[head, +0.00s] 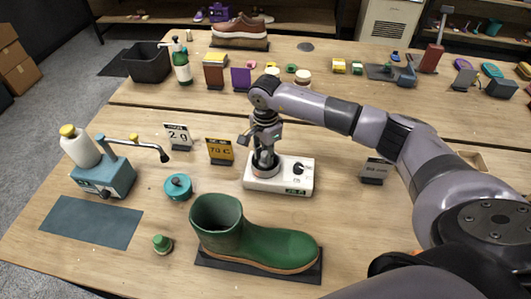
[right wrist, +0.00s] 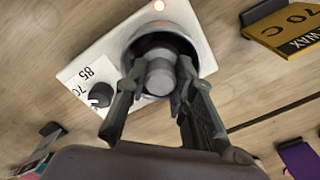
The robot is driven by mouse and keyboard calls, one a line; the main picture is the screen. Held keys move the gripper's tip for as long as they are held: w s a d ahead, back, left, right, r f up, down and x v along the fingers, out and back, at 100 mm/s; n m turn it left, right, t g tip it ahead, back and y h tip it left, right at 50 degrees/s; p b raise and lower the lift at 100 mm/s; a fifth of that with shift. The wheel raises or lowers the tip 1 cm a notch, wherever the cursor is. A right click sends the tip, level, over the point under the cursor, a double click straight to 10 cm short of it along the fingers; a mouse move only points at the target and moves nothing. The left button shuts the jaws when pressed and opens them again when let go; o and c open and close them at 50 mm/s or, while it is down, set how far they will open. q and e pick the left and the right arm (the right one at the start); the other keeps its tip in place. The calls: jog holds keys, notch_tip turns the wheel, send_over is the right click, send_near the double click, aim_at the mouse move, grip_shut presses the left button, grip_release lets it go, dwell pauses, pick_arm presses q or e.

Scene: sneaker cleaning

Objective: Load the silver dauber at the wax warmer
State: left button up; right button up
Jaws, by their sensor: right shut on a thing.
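The wax warmer (head: 292,178) is a white box with a dark knob, a small green display and a round dark well on its left part. It also shows in the right wrist view (right wrist: 100,62), with a lit orange lamp. My right gripper (head: 265,148) points down over the well. In the right wrist view my right gripper (right wrist: 158,80) has its fingers on both sides of the silver dauber (right wrist: 160,74), a grey cylinder, and is shut on it. The dauber's lower end is in or just over the well; its tip is hidden. My left gripper is out of view.
A yellow 70 C sign (head: 220,151) and a white 2 g sign (head: 178,136) stand left of the warmer. A green boot (head: 265,245) on a dark mat stands in front.

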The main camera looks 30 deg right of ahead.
aim_at(265, 154)
jog(key=shift+r+p, duration=1.6)
jog(key=shift+r, duration=1.9)
jog(key=shift+a, duration=0.1)
jog(key=s+a+r+n+b, duration=0.1)
jog(key=s+a+n+b, duration=0.2)
jog(key=s+n, duration=0.5)
jog(key=s+a+r+n+b, duration=0.1)
jog(key=s+a+n+b, duration=0.2)
jog(key=s+n, duration=0.5)
jog(key=shift+s+a+r+b, duration=0.35)
jog(key=shift+s+a, duration=0.05)
jog(key=shift+a, duration=0.25)
